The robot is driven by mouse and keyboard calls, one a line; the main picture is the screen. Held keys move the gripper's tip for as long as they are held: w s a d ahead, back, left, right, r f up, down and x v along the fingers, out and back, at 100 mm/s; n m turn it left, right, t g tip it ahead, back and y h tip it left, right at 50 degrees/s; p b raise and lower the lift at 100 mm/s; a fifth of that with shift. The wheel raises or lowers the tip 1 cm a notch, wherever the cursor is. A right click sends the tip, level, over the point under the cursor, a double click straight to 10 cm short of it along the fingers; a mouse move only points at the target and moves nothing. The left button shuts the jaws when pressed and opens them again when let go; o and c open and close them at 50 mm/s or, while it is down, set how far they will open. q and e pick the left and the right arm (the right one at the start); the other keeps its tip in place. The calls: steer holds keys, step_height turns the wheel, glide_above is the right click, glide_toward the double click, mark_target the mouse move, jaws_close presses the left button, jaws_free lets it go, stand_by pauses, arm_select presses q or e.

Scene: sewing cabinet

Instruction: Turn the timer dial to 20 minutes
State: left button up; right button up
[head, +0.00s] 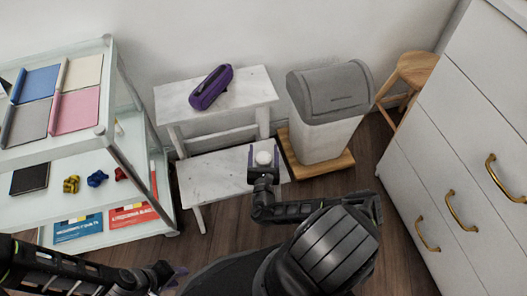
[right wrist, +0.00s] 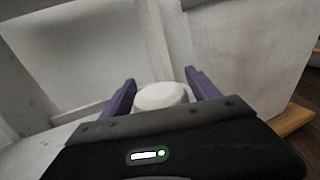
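A small round white knob (head: 264,157), which looks like the timer dial, sits over the lower white marble step. It also shows in the right wrist view (right wrist: 162,95). No minute marks can be read on it. My right gripper (head: 263,154) has its purple fingers on both sides of the knob, with a small gap seeming to remain on each side. The gripper body hides the knob's near lower part. My left gripper (head: 177,277) is low at the bottom left, away from the knob, and its finger opening is unclear.
A white marble step stand (head: 215,177) carries a purple pouch (head: 211,88) on its upper level. A grey-lidded white bin (head: 325,125) stands close right on a wooden base. A glass shelf (head: 100,130) is left, white drawers (head: 440,190) right, a wooden stool (head: 415,68) behind.

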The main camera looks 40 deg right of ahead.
mark_target(264, 164)
steer(key=shift+o, duration=0.5)
steer(key=shift+s+a, duration=0.15)
steer(key=shift+s, duration=0.05)
steer(key=p+v, duration=0.1)
steer(key=v, duration=0.4)
steer(key=shift+s, duration=0.1)
steer(key=shift+s+a+f+b, duration=0.3)
steer(key=shift+s+b, duration=0.05)
steer(key=shift+b, duration=0.4)
steer(key=shift+s+a, duration=0.2)
steer(key=shift+s, duration=0.1)
steer(key=shift+s+a+r+b, duration=0.2)
steer(key=shift+s+r+b, duration=0.05)
steer(key=shift+b, duration=0.05)
steer(key=shift+r, duration=0.1)
